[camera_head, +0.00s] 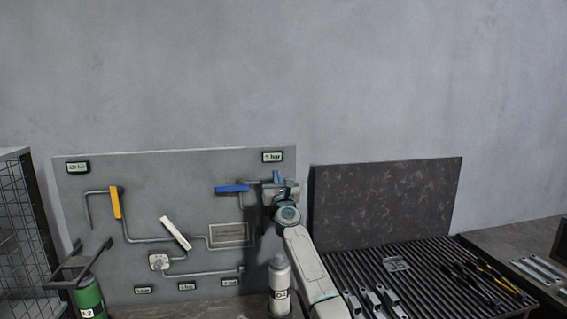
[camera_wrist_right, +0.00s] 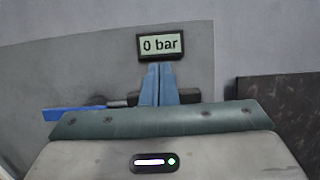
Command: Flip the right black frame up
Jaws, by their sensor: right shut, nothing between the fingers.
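A black frame (camera_head: 70,268) with two prongs sits at the left by the green bottle (camera_head: 90,298) and sticks out from the grey panel. A white bottle (camera_head: 279,280) stands at the panel's right side, and I cannot make out a frame above it; my right arm covers part of that area. My right gripper (camera_head: 279,177) is at the panel's upper right edge, pointing up. Its blue fingers (camera_wrist_right: 158,85) are together and empty, just below the "0 bar" display (camera_wrist_right: 161,45) in the right wrist view. My left gripper is not in view.
The grey panel (camera_head: 160,200) carries pipes, a yellow lever (camera_head: 115,202), a white lever (camera_head: 175,233) and a blue lever (camera_head: 232,188). A dark speckled board (camera_head: 385,200) stands right of my arm, behind a ribbed mat (camera_head: 350,262) with metal brackets and tools.

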